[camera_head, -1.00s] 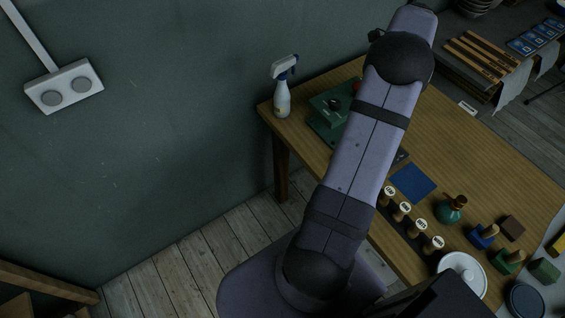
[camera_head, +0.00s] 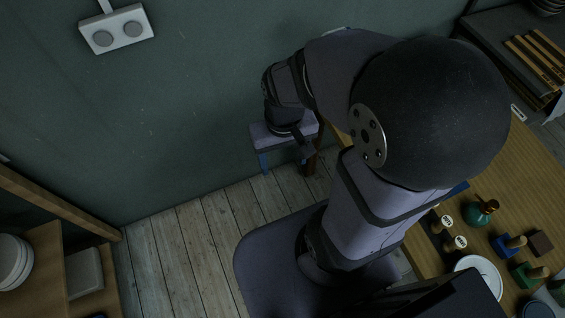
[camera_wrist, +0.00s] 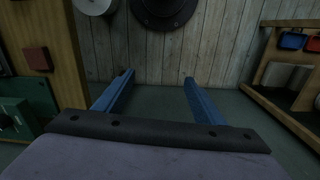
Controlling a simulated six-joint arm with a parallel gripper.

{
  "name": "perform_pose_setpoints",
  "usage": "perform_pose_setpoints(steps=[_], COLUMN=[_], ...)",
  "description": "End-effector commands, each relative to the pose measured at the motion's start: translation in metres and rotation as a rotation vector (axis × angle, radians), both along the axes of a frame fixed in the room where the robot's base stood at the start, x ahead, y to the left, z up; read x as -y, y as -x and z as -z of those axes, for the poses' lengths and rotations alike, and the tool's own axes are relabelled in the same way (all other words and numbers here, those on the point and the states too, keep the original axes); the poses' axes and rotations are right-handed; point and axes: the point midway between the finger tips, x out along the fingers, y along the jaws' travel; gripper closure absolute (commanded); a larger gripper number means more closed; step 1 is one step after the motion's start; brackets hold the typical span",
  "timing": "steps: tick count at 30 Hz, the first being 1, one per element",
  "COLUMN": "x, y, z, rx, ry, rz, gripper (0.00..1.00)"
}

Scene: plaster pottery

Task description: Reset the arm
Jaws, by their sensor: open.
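My gripper (camera_head: 284,163) hangs off the left end of the wooden table in the head view, near the green wall, with its blue fingers pointing down. In the wrist view the two blue fingers of my gripper (camera_wrist: 158,77) stand wide apart with nothing between them. My arm is folded, with a large dark joint close to the head camera that hides much of the table.
The wooden table (camera_head: 528,180) carries a teal bottle (camera_head: 480,212), a white round lid (camera_head: 480,272) and wooden-handled stamps (camera_head: 508,243). A wooden shelf (camera_head: 50,262) stands at lower left. Plank floor (camera_head: 180,235) between them is clear. A wall socket (camera_head: 117,30) is upper left.

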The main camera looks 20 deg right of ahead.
Motion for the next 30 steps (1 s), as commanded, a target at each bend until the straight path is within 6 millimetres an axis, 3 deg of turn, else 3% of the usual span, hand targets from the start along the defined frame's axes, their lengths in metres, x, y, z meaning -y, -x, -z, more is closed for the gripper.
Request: perform_pose_setpoints(steps=[4, 14, 25, 30], x=[-0.007, -0.008, -0.007, -0.007], y=[0.010, 0.011, 0.011, 0.011], z=[0.003, 0.002, -0.047, -0.053], rx=[0.001, 0.000, -0.001, -0.001], ry=[0.000, 0.000, 0.000, 0.000], rz=[-0.093, -0.098, -0.096, -0.095], gripper=[0.36, 0.36, 0.36, 0.36])
